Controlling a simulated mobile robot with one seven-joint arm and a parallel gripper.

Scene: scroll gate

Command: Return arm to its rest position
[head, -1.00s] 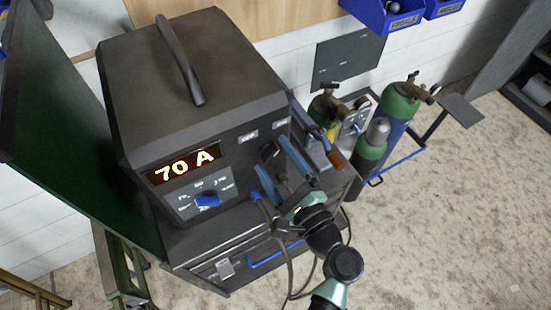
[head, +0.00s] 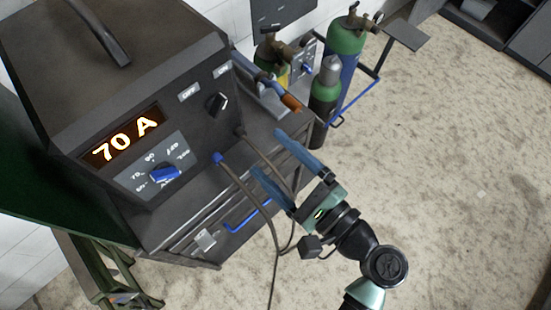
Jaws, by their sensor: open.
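My gripper (head: 272,162) is in the middle of the head view, with its two long blue fingers spread apart. Nothing is between the fingers. They point up and left, towards the front of a dark welding machine (head: 185,65), and appear apart from it. The machine's display (head: 122,137) reads 70 A. A blue knob (head: 165,174) sits below the display. A black switch (head: 216,104) sits to the right of it, near the ON and OFF labels. My arm runs from the gripper down to the bottom edge.
Cables (head: 275,245) hang from the machine front, close to my gripper. A cart (head: 355,103) with green-topped gas cylinders (head: 347,36) stands at the upper right. A green metal frame (head: 100,275) is at the lower left. The floor (head: 460,190) on the right is clear.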

